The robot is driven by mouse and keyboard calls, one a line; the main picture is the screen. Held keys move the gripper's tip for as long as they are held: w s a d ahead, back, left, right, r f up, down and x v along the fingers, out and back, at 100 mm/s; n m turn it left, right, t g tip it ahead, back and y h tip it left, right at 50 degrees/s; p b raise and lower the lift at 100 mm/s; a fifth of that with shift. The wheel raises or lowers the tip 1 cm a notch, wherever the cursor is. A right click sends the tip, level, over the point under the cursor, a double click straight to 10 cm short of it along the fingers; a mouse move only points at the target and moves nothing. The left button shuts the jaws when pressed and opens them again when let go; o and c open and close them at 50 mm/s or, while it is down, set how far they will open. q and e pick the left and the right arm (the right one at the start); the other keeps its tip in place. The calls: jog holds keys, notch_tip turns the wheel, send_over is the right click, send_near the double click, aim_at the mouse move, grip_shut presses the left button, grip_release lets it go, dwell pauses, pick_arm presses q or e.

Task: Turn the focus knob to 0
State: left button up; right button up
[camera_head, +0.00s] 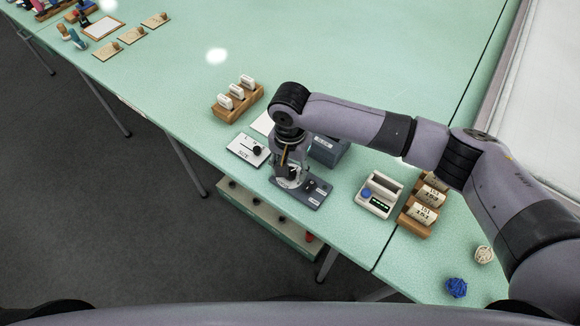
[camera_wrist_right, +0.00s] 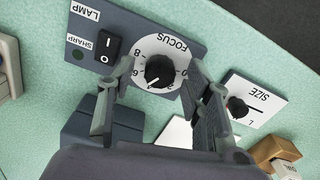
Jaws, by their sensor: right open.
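The black focus knob (camera_wrist_right: 159,70) sits on a round white dial (camera_wrist_right: 160,42) marked FOCUS in the right wrist view. Its white pointer line slants to the lower left of the picture; the 0 mark is at the dial's right side. The dial is on a dark blue-grey panel (camera_wrist_right: 190,27). My right gripper (camera_wrist_right: 160,74) is open, with one finger on each side of the knob; I cannot tell whether either finger touches it. In the head view, my right gripper (camera_head: 291,172) points down over the panel (camera_head: 312,196). My left gripper is not in view.
A LAMP rocker switch (camera_wrist_right: 108,47) and a dark SHARP indicator (camera_wrist_right: 77,55) are beside the dial. A white SIZE panel (camera_wrist_right: 262,93) with a black knob is close by. A white-faced device (camera_head: 379,192) and a wooden rack (camera_head: 420,224) stand to the right on the green table.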

jog(key=shift+f, duration=0.2)
grip_shut()
dwell(0.6)
